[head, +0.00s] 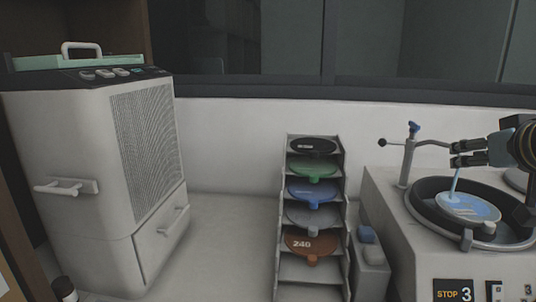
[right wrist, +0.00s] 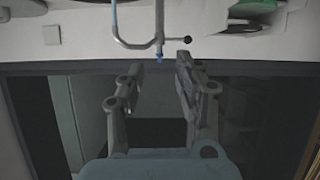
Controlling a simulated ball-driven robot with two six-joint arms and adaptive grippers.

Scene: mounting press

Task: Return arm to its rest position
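My right gripper (head: 455,154) is in the air above the grey polishing machine (head: 385,205) at the right of the head view. Its fingers stand apart with nothing between them, as the right wrist view (right wrist: 158,82) shows. A grey spout with a blue-topped post (head: 408,160) rises beside the bowl, and its pipe end is close to or behind the fingers. A light blue stream (head: 453,185) falls onto a pale blue disc (head: 468,206) in the dark round bowl (head: 425,205). My left gripper is not in view.
A rack (head: 313,268) holds several coloured discs in the middle. A large white cabinet-like unit (head: 75,145) with a tray (head: 80,61) on top stands at the left. The pale counter (head: 225,235) between them is clear. A dark window (head: 290,40) runs along the back.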

